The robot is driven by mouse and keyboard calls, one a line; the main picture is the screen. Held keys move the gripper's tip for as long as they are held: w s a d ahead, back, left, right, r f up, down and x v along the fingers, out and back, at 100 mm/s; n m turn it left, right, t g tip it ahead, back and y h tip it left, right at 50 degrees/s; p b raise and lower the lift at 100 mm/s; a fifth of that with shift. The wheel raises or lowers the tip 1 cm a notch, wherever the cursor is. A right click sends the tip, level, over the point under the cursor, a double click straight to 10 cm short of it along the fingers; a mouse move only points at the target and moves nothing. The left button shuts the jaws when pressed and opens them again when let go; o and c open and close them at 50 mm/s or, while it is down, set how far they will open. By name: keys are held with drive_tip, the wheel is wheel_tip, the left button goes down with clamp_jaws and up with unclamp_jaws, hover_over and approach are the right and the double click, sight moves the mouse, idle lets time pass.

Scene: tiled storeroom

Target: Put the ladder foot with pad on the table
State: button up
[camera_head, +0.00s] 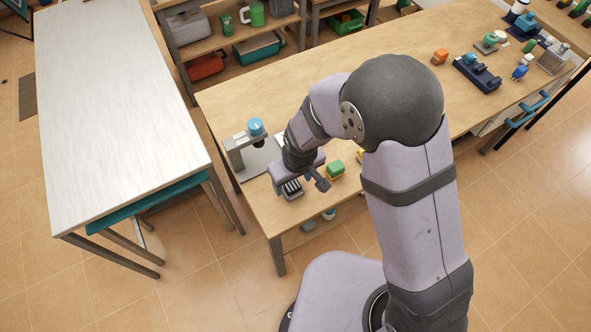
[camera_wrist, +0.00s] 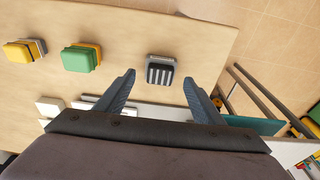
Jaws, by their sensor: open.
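The ladder foot with pad appears to be the small dark grey block with pale ridges (camera_head: 292,189). It lies on the wooden bench near its front left end. In the wrist view the block (camera_wrist: 160,70) lies just beyond and between my fingertips, with bench surface showing on both sides of it. My gripper (camera_head: 299,183) is open and empty above the block, pointing down. No finger visibly touches it. A bare, pale-topped table (camera_head: 120,100) stands at the left, across a gap from the wooden bench (camera_head: 300,90).
A green-and-yellow block (camera_head: 335,170) lies close right of my gripper. A grey stand with a blue knob (camera_head: 256,127) is behind it. An orange item (camera_head: 440,56) and a dark blue fixture (camera_head: 477,72) are farther right. Shelves (camera_head: 235,30) stand behind.

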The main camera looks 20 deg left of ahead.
sight(296, 194)
wheel_tip(296, 194, up, 8)
drive_tip(key=s+b, duration=0.1)
drive_tip(key=shift+d, duration=0.45)
drive_tip(key=shift+r, duration=0.1)
drive_tip(key=s+d+r+m, duration=0.1)
drive_tip(key=s+d+m, duration=0.1)
drive_tip(key=d, duration=0.6)
drive_tip(key=s+d+m, duration=0.2)
drive_tip(key=d+m, duration=0.2)
drive_tip(key=d, duration=0.5)
drive_tip(key=s+d+r+m+g+h, duration=0.1)
drive_tip(key=d+m, duration=0.2)
drive_tip(key=d, duration=0.6)
drive_tip(key=shift+s+r, duration=0.35)
drive_tip(key=shift+s, duration=0.05)
drive_tip(key=shift+c, duration=0.6)
